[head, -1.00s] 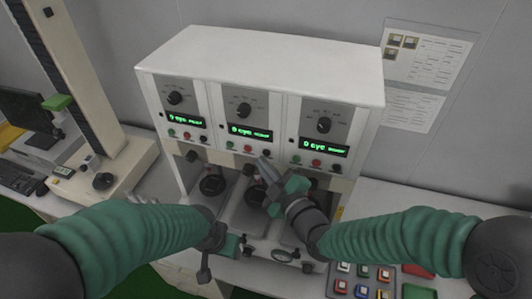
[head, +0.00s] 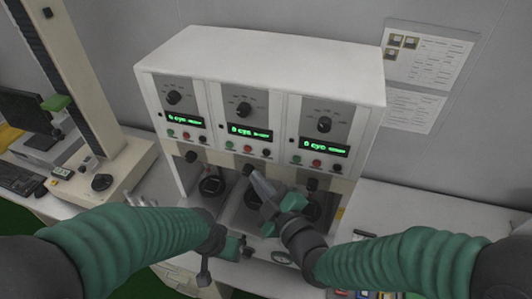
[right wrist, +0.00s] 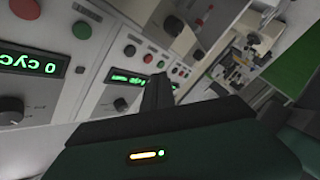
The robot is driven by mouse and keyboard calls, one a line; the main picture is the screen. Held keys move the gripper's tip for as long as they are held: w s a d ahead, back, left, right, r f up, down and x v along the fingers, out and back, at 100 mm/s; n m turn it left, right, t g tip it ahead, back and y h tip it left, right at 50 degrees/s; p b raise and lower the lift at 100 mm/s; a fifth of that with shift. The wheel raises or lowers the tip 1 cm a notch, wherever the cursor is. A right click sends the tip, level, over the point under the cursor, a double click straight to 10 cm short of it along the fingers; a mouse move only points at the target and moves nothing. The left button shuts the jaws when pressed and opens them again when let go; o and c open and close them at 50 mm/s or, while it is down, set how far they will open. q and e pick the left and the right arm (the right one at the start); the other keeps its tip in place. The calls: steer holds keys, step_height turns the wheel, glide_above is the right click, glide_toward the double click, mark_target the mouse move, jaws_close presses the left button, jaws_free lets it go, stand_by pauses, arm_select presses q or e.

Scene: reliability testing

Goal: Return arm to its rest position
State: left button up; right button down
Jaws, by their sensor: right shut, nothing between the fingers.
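My right gripper (head: 252,176) is at the front of the white test machine (head: 265,62), in front of its middle and right bays. Its grey fingers are closed together, point up and left, and hold nothing. In the right wrist view the closed fingers (right wrist: 158,92) stand up before the machine's panels. I cannot tell from these views whether they touch the machine. My left gripper (head: 205,272) hangs at the lower left in front of the machine, small and dark; its finger gap is not clear.
The machine has three panels with knobs, buttons and green displays. A button box (head: 345,294) at the lower right is mostly hidden by my right arm. A tall column device (head: 85,90) and a keyboard (head: 20,178) are left. Bare bench (head: 400,205) lies right.

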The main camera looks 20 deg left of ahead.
steer(key=d+f+m+g+h+b, duration=0.5)
steer(key=d+f+m+h, duration=0.4)
steer(key=d+f, duration=1.05)
steer(key=s+d+f+m+g+h+b, duration=0.1)
steer(key=s+d+f+m+g+b, duration=0.1)
steer(key=s+d, duration=0.4)
steer(key=s+d+f+m+g+h+b, duration=0.2)
steer(key=s+d+f+m, duration=0.1)
steer(key=s+d+m, duration=0.3)
steer(key=shift+s+d+f+m+g, duration=0.4)
steer(key=shift+d+m, duration=0.4)
steer(key=shift+d, duration=0.05)
steer(key=shift+a, duration=0.1)
